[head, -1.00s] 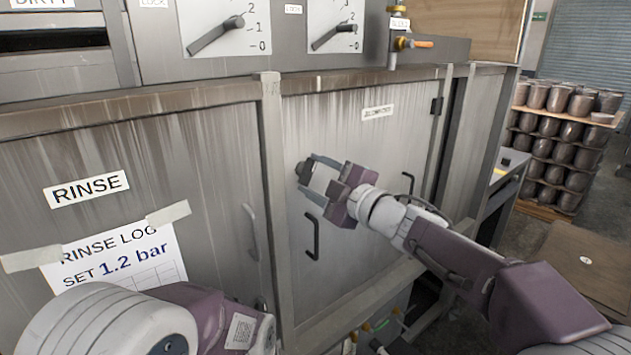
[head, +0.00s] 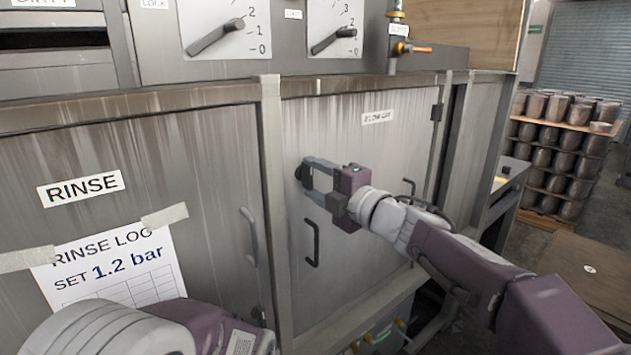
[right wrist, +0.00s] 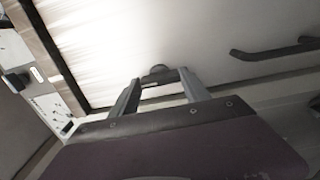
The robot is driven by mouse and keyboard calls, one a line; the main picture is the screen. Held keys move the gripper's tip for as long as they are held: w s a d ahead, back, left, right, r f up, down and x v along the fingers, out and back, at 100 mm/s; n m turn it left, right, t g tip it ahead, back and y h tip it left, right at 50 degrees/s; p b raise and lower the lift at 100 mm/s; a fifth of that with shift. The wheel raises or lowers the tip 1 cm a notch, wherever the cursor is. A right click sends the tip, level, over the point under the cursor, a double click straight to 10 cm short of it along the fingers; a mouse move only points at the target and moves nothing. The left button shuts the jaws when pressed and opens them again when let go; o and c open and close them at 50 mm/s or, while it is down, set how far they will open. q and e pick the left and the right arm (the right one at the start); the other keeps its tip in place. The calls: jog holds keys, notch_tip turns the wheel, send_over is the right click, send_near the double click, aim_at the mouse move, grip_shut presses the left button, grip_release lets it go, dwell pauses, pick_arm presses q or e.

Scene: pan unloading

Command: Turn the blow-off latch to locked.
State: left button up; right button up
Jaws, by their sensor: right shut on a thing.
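The blow-off door (head: 352,150) is a grey metal panel with a small label (head: 378,118) near its top. The latch is a small dark knob (head: 299,173) at the door's left edge, partly hidden by my fingers. My right gripper (head: 308,180) reaches it from the right, its two fingers spread around the latch and closed on it. In the right wrist view the dark latch (right wrist: 157,71) lies between the fingertips. Whether it points to locked cannot be told. My left gripper is out of view; only part of my left arm shows at the lower left.
A dark bar handle (head: 313,243) hangs on the door just below my right gripper. The RINSE door (head: 150,160) is at left, with a taped log sheet (head: 110,268). A brass valve (head: 400,47) stands above right. Stacked pots (head: 560,150) are far right.

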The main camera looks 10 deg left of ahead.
dwell(0.3)
jog(key=o, duration=1.4)
jog(key=b+v, duration=0.1)
jog(key=v, duration=0.8)
jog(key=shift+s, duration=0.1)
